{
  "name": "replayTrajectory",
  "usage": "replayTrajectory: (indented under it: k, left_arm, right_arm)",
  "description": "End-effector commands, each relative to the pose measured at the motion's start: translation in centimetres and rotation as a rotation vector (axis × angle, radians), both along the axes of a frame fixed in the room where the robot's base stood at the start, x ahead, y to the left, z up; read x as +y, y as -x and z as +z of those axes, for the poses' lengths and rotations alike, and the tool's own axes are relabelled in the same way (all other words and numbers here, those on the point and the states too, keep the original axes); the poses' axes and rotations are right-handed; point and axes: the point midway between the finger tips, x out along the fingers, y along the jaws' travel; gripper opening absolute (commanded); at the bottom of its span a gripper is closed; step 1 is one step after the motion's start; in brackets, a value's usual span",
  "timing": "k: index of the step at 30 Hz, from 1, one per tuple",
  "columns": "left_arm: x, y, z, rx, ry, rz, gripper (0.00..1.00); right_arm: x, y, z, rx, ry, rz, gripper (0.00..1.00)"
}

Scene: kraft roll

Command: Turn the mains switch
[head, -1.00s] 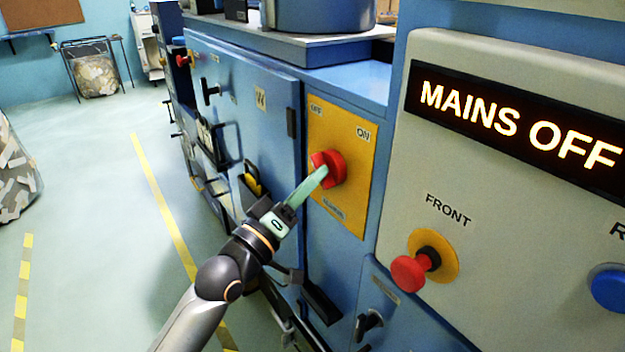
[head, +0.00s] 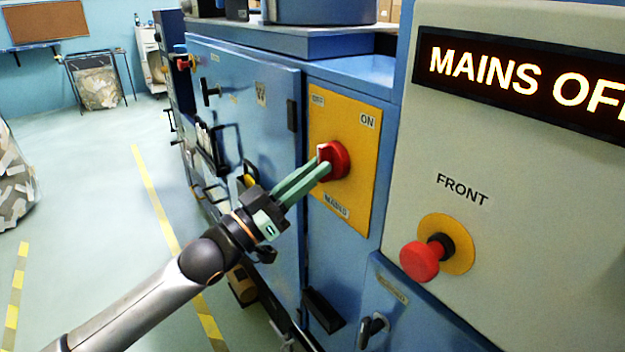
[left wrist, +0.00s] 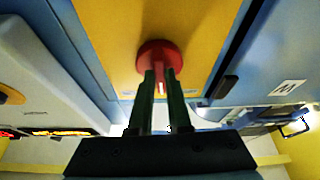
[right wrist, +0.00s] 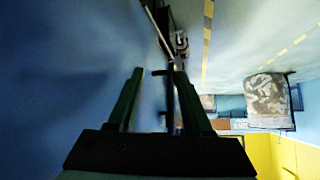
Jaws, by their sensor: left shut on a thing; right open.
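The red mains switch knob (head: 336,160) sits on a yellow plate (head: 352,205) marked OFF at upper left, ON at upper right and MAINS below. A white mark shows at the knob's left edge. My left gripper (head: 322,168) reaches in from the lower left, with its two green fingers at the knob. In the left wrist view the knob (left wrist: 156,54) stands between the fingertips (left wrist: 161,76), which are shut on its grip. The lit display (head: 525,75) reads MAINS OFF, cut off at the right. My right gripper (right wrist: 155,75) is open and empty in the right wrist view.
A red FRONT push button (head: 420,260) on a yellow ring projects from the grey panel, right of the switch. Black handles (head: 210,92) stick out from the blue cabinet doors. The floor at left is open, with yellow lines (head: 150,185).

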Motion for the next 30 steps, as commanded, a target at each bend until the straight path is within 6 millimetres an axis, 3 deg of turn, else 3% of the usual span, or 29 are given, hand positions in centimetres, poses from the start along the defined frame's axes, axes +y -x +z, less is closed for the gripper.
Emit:
replayTrajectory:
  k: [18, 30]
  left_arm:
    - [0.4, -0.5, 0.3, -0.463, -0.341, 0.001, 0.0]
    - [0.4, -0.6, 0.3, -0.659, -0.481, 0.001, 0.0]
  right_arm:
    - [0.5, -0.2, 2.1, -0.009, -0.004, 0.014, 0.5]
    - [0.9, -0.2, 2.8, 0.002, -0.014, 0.008, 0.5]
